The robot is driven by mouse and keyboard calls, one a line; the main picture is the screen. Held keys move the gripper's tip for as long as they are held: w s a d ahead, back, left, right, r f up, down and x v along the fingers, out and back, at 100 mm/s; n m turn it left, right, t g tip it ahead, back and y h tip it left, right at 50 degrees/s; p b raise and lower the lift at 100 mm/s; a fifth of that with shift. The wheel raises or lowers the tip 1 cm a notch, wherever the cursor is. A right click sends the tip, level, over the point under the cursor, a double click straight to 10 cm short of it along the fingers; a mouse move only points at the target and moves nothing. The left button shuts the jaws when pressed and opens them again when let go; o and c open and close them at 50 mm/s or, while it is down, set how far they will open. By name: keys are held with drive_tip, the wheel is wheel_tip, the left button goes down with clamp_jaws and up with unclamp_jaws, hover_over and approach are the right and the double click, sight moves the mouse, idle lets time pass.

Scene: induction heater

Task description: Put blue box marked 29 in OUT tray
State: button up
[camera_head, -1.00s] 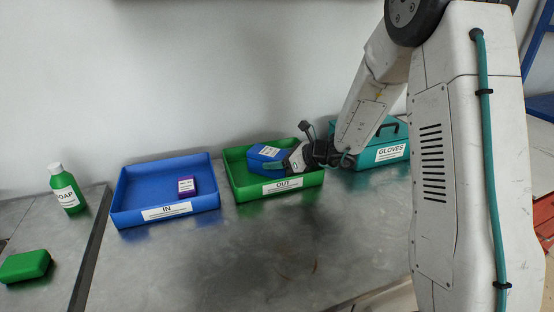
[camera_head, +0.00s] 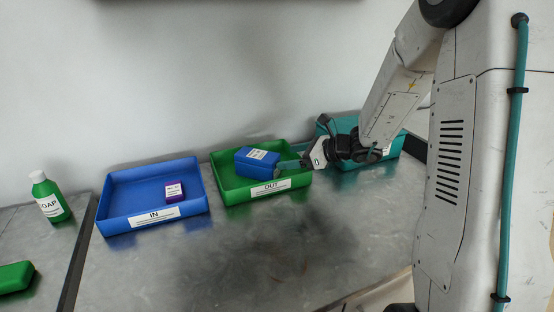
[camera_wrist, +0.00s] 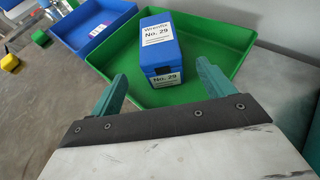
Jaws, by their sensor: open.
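The blue box marked No. 29 (camera_head: 257,163) stands in the green OUT tray (camera_head: 236,195). In the wrist view the box (camera_wrist: 158,48) stands inside the tray (camera_wrist: 222,38), its white labels facing my gripper. My gripper (camera_head: 290,164) is at the right side of the tray, and its fingers point toward the box. In the wrist view the gripper (camera_wrist: 160,85) is open, with one teal finger on each side of the gap. The box lies beyond the fingertips, and nothing is between them.
The blue IN tray (camera_head: 112,215) is to the left and holds a small purple box (camera_head: 174,192). A green soap bottle (camera_head: 50,198) and a green block (camera_head: 15,277) are at far left. The front bench is clear.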

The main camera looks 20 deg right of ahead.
drive_tip(key=s+a+r+n+g, duration=0.45)
drive_tip(key=s+n, duration=0.25)
drive_tip(key=s, duration=0.2)
drive_tip(key=s+a+r+n+g, duration=0.3)
drive_tip(key=s+a+r+n, duration=0.1)
drive_tip(key=s+a+n, duration=0.3)
drive_tip(key=s+d+n+h, duration=0.3)
drive_tip(key=s+n, duration=0.3)
drive_tip(key=s, duration=0.3)
drive_tip(key=s+d+r+n+h, duration=0.1)
drive_tip(key=s+d+n+h, duration=0.2)
drive_tip(key=s+n+h, duration=0.3)
drive_tip(key=s+n, duration=0.1)
drive_tip(key=s, duration=0.3)
drive_tip(key=shift+d+r+g+h, duration=0.3)
drive_tip(key=shift+d+g, duration=0.05)
